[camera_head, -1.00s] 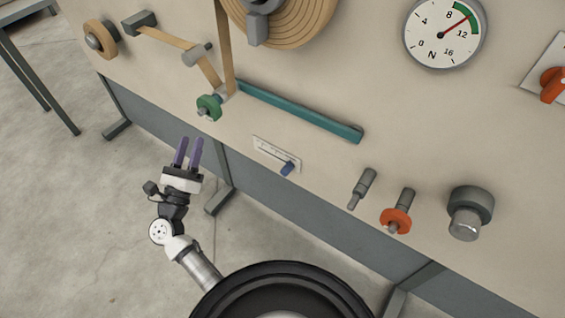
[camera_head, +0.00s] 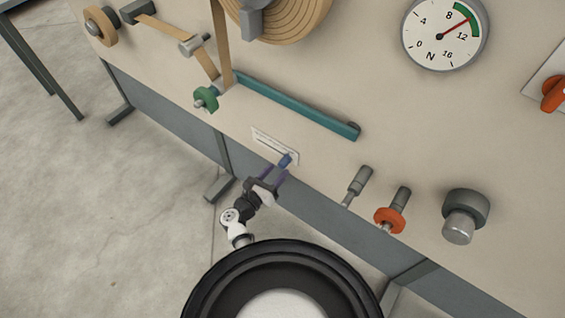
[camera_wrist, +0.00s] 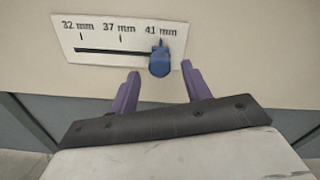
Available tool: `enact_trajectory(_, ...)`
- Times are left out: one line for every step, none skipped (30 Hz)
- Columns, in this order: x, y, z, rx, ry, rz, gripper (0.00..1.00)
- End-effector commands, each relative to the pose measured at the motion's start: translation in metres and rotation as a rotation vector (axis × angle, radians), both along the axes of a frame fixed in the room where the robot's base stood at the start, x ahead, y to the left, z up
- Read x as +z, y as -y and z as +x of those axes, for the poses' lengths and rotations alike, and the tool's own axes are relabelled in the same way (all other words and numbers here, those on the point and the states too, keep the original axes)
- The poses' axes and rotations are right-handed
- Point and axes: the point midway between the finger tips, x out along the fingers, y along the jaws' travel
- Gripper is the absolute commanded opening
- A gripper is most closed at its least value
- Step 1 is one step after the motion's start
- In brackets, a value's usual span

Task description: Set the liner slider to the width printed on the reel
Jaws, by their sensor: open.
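The liner slider is a blue knob (camera_wrist: 160,61) on a white scale plate (camera_wrist: 90,32) marked 32 mm, 37 mm and 41 mm. The knob stands at the right end of the slot, at the 41 mm mark. In the head view the knob (camera_head: 286,159) is at the lower right of the plate (camera_head: 268,143). My gripper (camera_wrist: 160,82) has its two purple fingers open, just short of the knob, one to each side below it in the wrist view. Nothing is between the fingers. The reel (camera_head: 285,15) is cut off at the top, and no printed width is legible.
A teal bar (camera_head: 290,108) and a green knob (camera_head: 206,98) are above the plate. A grey peg (camera_head: 358,185), an orange knob (camera_head: 389,219) and a large grey knob (camera_head: 464,215) are to the right. A dial (camera_head: 443,32) is at upper right.

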Motion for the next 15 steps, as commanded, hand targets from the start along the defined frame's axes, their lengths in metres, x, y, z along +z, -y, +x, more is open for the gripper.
enact_trajectory(0.001, 0.005, 0.008, -0.002, 0.0, 0.0, 0.48)
enact_trajectory(0.001, 0.008, 0.012, -0.002, 0.0, 0.0, 0.48)
enact_trajectory(0.001, 0.012, 0.017, -0.001, 0.001, 0.001, 0.48)
enact_trajectory(0.001, 0.014, 0.02, -0.001, 0.001, 0.001, 0.48)
enact_trajectory(0.001, 0.016, 0.023, -0.001, 0.001, 0.001, 0.48)
enact_trajectory(0.0, 0.019, 0.026, -0.001, 0.001, 0.001, 0.48)
enact_trajectory(0.001, 0.02, 0.028, -0.001, 0.001, 0.001, 0.48)
enact_trajectory(0.001, 0.021, 0.03, -0.001, 0.002, 0.0, 0.48)
enact_trajectory(0.001, 0.023, 0.032, 0.0, 0.001, -0.001, 0.48)
enact_trajectory(0.0, 0.024, 0.033, 0.0, 0.001, -0.001, 0.48)
enact_trajectory(0.0, 0.024, 0.034, 0.0, 0.0, 0.0, 0.48)
enact_trajectory(0.0, 0.025, 0.034, 0.001, -0.001, -0.001, 0.48)
enact_trajectory(0.0, 0.025, 0.034, 0.001, -0.001, -0.001, 0.48)
enact_trajectory(0.0, 0.025, 0.035, 0.001, -0.001, -0.001, 0.48)
enact_trajectory(0.0, 0.025, 0.035, 0.001, -0.001, -0.001, 0.48)
